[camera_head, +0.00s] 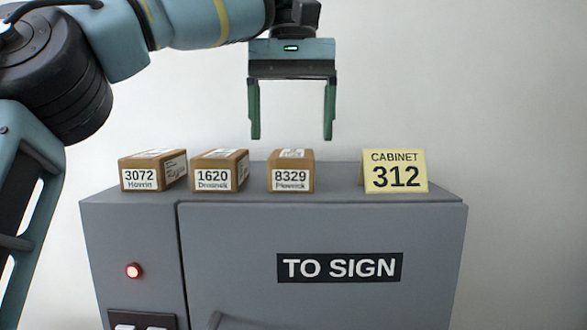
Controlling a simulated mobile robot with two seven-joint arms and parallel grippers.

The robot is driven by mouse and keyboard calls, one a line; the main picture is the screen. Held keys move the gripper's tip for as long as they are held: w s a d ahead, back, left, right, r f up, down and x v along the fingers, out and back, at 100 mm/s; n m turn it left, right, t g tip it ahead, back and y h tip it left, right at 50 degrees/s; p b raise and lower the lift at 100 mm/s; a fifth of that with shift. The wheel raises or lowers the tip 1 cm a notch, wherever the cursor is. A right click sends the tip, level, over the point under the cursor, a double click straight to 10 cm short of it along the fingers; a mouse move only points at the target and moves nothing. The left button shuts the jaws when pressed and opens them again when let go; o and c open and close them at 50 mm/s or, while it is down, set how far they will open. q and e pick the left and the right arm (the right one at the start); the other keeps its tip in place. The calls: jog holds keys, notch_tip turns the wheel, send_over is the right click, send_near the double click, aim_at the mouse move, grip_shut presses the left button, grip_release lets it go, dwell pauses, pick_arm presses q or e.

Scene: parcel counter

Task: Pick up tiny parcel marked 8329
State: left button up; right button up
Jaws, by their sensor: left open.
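The tiny parcel marked 8329 (291,171) is a small brown box with a white label on its front. It sits on top of the grey cabinet (230,232), right of two similar parcels. My left gripper (292,136) is open and empty, its two green fingers pointing down. In the picture it is just above the 8329 parcel, with a gap between fingertips and box. The fingers are spread wider than the parcel appears. How far the gripper is in depth from the parcel I cannot tell. My right gripper does not show.
Parcels marked 3072 (152,170) and 1620 (220,170) stand to the left on the cabinet top. A yellow sign reading CABINET 312 (395,172) stands to the right, with bare top between it and the 8329 parcel. A red light (133,271) is on the cabinet front.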

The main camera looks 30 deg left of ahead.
aim_at(292, 153)
pick_arm(q)
jog(key=shift+s+f, duration=0.1)
jog(key=shift+f, duration=0.2)
jog(key=shift+w+f, duration=0.15)
jog(key=shift+f, duration=0.65)
jog(key=shift+w+f, duration=0.15)
jog(key=shift+f, duration=1.65)
jog(key=shift+c, duration=0.3)
jog(key=c, duration=1.1)
jog(key=shift+s+r, duration=0.1)
jog(key=shift+r, duration=0.05)
